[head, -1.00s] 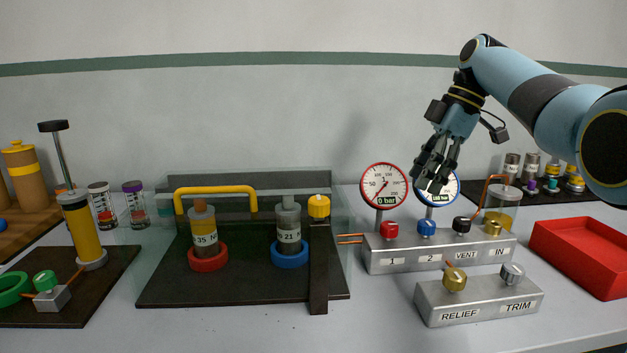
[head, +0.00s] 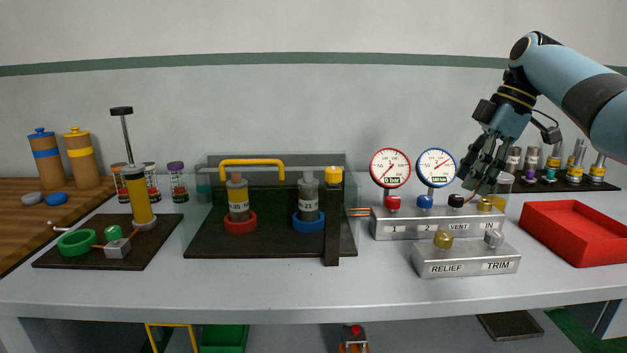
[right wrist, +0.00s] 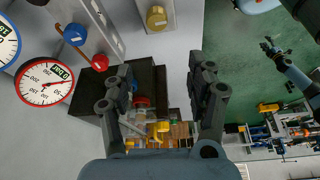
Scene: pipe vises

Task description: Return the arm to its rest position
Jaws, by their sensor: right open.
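My right gripper (head: 483,172) hangs from its pale blue arm at the right of the head view, fingers pointing down.
A red-rimmed gauge (head: 390,168) and a blue-rimmed gauge (head: 436,167) stand left of my right gripper. A red tray (head: 573,252) lies to its right. The RELIEF/TRIM block (head: 466,262) is in front. Two capped cylinders stand in the vise station (head: 270,246). Wall space above is clear.

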